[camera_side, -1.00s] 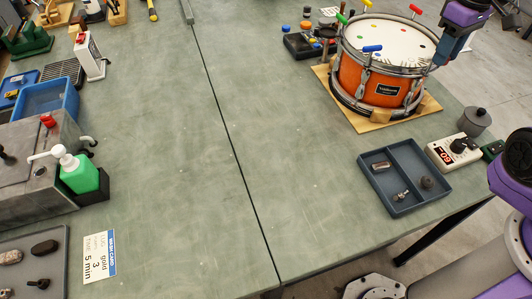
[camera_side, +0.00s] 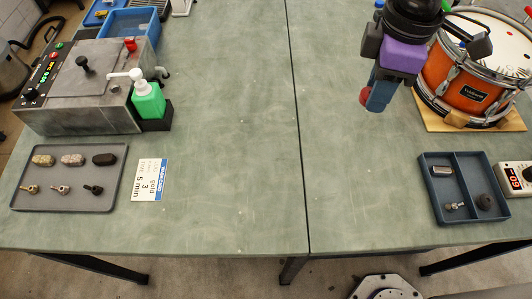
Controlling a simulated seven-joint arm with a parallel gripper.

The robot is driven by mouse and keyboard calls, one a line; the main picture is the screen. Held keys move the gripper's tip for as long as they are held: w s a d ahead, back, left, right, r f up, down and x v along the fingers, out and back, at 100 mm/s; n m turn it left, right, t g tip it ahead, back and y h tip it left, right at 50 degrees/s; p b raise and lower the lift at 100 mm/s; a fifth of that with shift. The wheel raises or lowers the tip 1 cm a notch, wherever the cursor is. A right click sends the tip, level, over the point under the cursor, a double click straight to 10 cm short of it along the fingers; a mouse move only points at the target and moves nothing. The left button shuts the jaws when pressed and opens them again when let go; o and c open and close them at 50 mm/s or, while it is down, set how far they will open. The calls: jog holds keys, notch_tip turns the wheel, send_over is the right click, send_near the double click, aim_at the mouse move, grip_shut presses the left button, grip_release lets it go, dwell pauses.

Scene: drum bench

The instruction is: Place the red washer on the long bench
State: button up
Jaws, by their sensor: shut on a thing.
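My gripper (camera_side: 377,98) is left of the orange drum, above the green bench top. Its blue jaws point down and are shut on a small red disc-like piece, the red washer (camera_side: 366,97), which sticks out at their left side. Most of the washer is hidden by the jaws. It looks to be held above the surface, though the exact height cannot be told. The green bench top (camera_side: 235,120) spans the view in two parts with a dark seam between them. I cannot tell which part is called the long bench.
The orange drum (camera_side: 462,90) stands on a wooden board at right. A divided tray (camera_side: 449,210) with small parts is at front right. At left are a metal machine (camera_side: 85,85), a green bottle (camera_side: 148,102), a grey tray (camera_side: 70,204) and a card (camera_side: 149,180). The middle is clear.

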jog(key=s+a+n, duration=0.3)
jog(key=s+a, duration=0.5)
jog(key=s, duration=0.1)
notch_tip(320, 180, down, 10)
jog(key=shift+w+d, duration=0.15)
send_over(254, 176)
jog(key=f, duration=0.9)
jog(key=shift+s+d+f, duration=0.2)
jog(key=shift+w+a+f, duration=0.1)
jog(key=shift+a+f, duration=0.05)
jog(key=shift+f, duration=0.65)
jog(key=shift+w+a+f, duration=0.1)
jog(key=shift+f, duration=0.7)
jog(key=shift+f, duration=0.2)
